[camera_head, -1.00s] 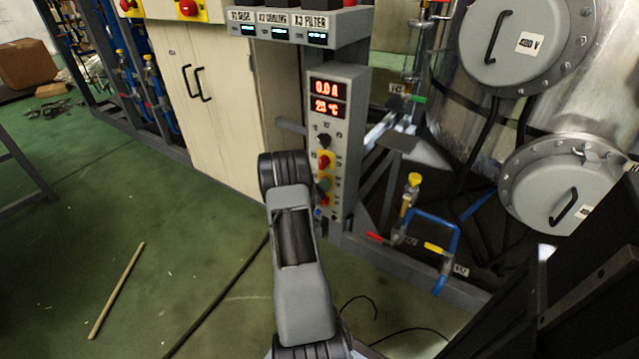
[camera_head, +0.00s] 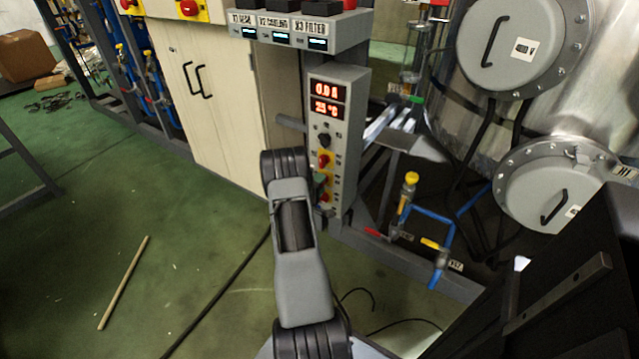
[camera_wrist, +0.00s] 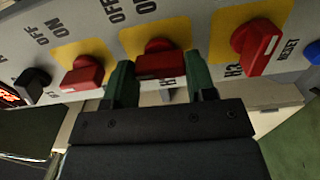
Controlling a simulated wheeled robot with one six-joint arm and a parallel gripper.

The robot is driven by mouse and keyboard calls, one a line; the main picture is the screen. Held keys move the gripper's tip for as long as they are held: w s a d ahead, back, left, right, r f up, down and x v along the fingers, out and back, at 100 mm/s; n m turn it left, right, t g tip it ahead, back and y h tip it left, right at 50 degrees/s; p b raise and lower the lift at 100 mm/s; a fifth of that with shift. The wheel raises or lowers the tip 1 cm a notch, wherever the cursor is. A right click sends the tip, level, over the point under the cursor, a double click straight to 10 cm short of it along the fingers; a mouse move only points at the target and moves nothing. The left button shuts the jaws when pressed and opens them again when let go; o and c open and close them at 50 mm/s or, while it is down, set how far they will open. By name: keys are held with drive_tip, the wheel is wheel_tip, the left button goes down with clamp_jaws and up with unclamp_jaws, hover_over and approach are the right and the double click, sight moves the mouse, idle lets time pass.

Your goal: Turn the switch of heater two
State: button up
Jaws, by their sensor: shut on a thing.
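The grey control panel (camera_head: 345,150) stands in the middle of the head view, with two lit red displays above a column of knobs. In the wrist view three red switches on yellow plates stand in a row: a left one (camera_wrist: 82,75), a middle one (camera_wrist: 160,60) and a right one (camera_wrist: 256,45). My gripper (camera_wrist: 161,80) has its green fingers on either side of the middle red switch and is shut on it. In the head view my gripper (camera_head: 320,183) is at the panel, partly hidden by my arm. I cannot read which heater this switch belongs to.
A black knob (camera_wrist: 33,82) lies left of the red switches. A beige cabinet (camera_head: 215,110) stands left of the panel, and a grey box with labels (camera_head: 295,32) sits above it. Blue pipes with valves (camera_head: 430,215) and a metal vessel are to the right.

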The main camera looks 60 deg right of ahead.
drive_tip(key=shift+n, duration=0.4)
drive_tip(key=o, duration=0.9)
drive_tip(key=shift+o, duration=0.2)
drive_tip(key=a+p, duration=0.2)
drive_tip(key=a, duration=1.2)
drive_tip(key=shift+p, duration=0.3)
drive_tip(key=shift+d, duration=0.1)
